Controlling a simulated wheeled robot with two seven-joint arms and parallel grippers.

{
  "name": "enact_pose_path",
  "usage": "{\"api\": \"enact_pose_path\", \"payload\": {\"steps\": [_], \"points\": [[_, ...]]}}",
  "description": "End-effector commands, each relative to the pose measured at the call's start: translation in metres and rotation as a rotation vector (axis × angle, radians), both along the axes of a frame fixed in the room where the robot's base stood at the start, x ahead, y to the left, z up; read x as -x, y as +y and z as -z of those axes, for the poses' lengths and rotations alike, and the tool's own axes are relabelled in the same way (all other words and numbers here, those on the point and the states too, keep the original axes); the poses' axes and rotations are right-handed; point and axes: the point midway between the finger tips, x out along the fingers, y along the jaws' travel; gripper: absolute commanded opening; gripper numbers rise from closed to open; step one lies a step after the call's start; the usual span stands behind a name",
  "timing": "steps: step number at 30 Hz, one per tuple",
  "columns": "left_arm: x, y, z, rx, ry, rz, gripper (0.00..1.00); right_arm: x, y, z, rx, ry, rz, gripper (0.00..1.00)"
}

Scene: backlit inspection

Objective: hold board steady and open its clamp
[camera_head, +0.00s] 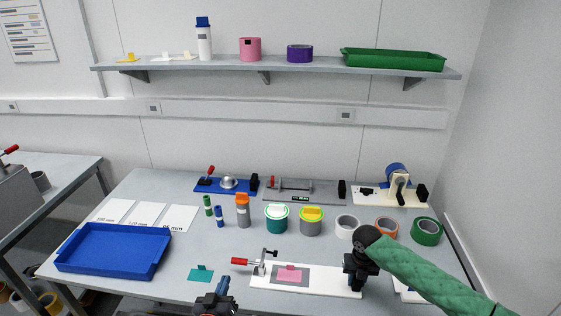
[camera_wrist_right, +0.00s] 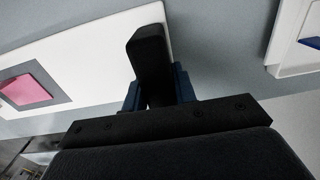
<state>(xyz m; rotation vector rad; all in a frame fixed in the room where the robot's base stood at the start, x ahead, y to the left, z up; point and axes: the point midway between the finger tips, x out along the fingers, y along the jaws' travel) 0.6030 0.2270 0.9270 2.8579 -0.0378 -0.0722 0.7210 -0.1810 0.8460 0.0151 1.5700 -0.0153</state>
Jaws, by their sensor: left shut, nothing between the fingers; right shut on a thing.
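The white board (camera_head: 335,285) lies on the table at front centre, with a pink piece (camera_head: 290,274) on its grey square; both also show in the right wrist view. Its clamp (camera_head: 262,262) stands at the left end. The red handle (camera_head: 241,262) lies out flat to the left, and the clamp's black tip (camera_head: 271,252) is up, clear of the pink piece. My right gripper (camera_head: 357,284) is at the board's right end, its blue fingers shut on a black block (camera_wrist_right: 150,52). My left gripper (camera_head: 223,286) is shut and empty, in front of the board's left end.
A teal piece (camera_head: 200,273) lies left of the board. A blue tray (camera_head: 112,250) is at the left. Cans, tape rolls and bottles stand behind the board, with several fixtures at the back. Another white plate (camera_wrist_right: 298,40) lies to the right.

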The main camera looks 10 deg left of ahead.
Motion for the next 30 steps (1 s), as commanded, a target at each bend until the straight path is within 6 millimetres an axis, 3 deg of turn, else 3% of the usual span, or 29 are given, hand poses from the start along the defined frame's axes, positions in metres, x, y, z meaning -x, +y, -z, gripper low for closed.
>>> {"api": "enact_pose_path", "payload": {"steps": [1,2,5,17,30], "points": [[0.000,0.000,0.000,0.000,0.000,0.000,0.00,0.001,0.000,0.002,0.001,0.002,-0.001,0.00],[0.000,0.000,0.000,0.000,0.000,0.000,0.00,0.001,0.000,0.002,0.001,0.002,-0.001,0.33],[0.000,0.000,0.000,0.000,0.000,0.000,0.00,0.001,0.000,0.002,0.001,0.002,-0.001,0.53],[0.000,0.000,0.000,0.000,0.000,0.000,0.00,0.000,0.000,-0.006,-0.001,-0.001,0.000,0.53],[0.000,0.000,0.000,0.000,0.000,0.000,0.00,-0.001,0.000,-0.081,0.000,-0.001,-0.001,0.53]]}}
